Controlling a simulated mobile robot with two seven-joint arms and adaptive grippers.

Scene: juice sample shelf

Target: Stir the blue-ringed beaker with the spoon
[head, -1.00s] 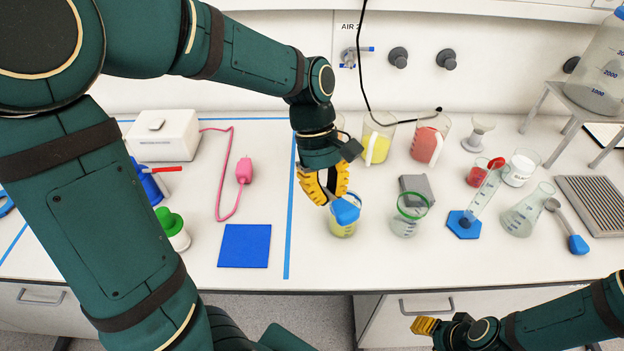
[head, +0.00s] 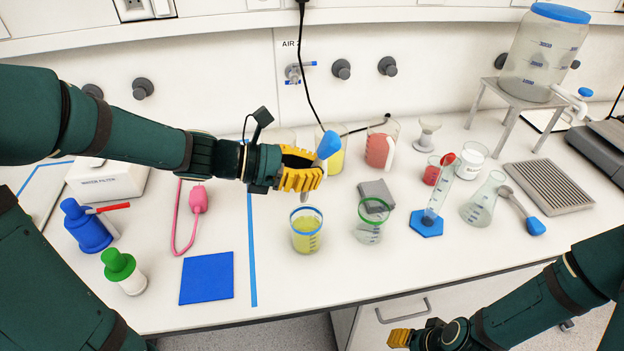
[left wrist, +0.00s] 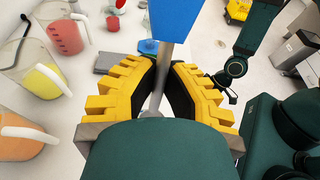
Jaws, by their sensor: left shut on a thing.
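My left gripper (head: 304,172) is shut on a spoon with a blue handle (head: 328,145). The handle points up and slightly right, and the grey lower part (head: 309,191) points down. In the left wrist view the blue handle (left wrist: 168,18) rises above the fingers and the grey shaft (left wrist: 160,78) runs between them. The blue-ringed beaker (head: 306,238) stands upright below the gripper with yellow-green liquid in it.
A green-ringed beaker (head: 369,229) stands just right, near a grey block (head: 376,195). Jugs of yellow (head: 333,160) and red (head: 379,150) liquid stand behind. A cylinder on a blue hexagonal base (head: 426,223), a flask (head: 481,205) and another blue-handled spoon (head: 536,227) are further right.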

